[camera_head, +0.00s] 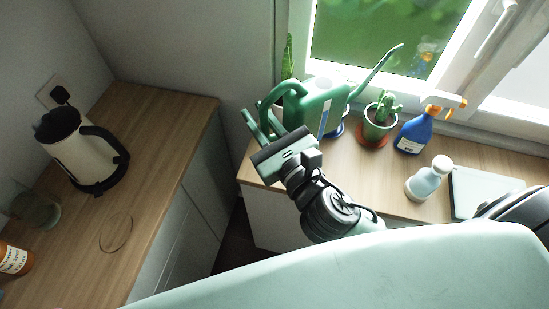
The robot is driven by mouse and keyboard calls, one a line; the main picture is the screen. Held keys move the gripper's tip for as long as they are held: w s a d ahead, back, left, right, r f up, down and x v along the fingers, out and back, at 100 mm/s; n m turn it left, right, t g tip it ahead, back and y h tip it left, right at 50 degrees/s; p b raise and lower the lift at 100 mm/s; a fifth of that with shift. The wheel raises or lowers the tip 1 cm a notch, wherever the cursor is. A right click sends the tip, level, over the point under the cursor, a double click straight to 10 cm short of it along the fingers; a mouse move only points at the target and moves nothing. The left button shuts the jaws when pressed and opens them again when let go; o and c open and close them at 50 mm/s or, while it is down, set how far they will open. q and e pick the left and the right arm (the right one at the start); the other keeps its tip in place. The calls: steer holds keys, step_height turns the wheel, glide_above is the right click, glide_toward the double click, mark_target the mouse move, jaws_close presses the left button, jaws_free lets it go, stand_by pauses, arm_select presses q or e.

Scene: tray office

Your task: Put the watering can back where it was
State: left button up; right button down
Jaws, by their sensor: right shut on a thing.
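The green watering can (318,105) is in front of the window, its long spout pointing up and to the right. My right gripper (263,123) is shut on the watering can, at its handle side on the left. The gripper hides part of the handle, and I cannot clearly tell whether the can's base touches the counter. My left gripper is not in view.
Behind the can stands a tall plant (288,58). To its right are a potted cactus (379,119), a blue spray bottle (414,132), a pale bottle (427,180) and a pale flat board (480,190). A kettle (75,150) stands on the left counter (150,180).

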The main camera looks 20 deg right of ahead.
step_height(320, 180, down, 17)
steer(key=b, duration=0.6)
steer(key=shift+r, duration=0.15)
steer(key=c, duration=1.6)
jaws_free()
steer(key=shift+f, duration=0.2)
steer(key=shift+o, duration=1.4)
steer(key=shift+s, duration=0.1)
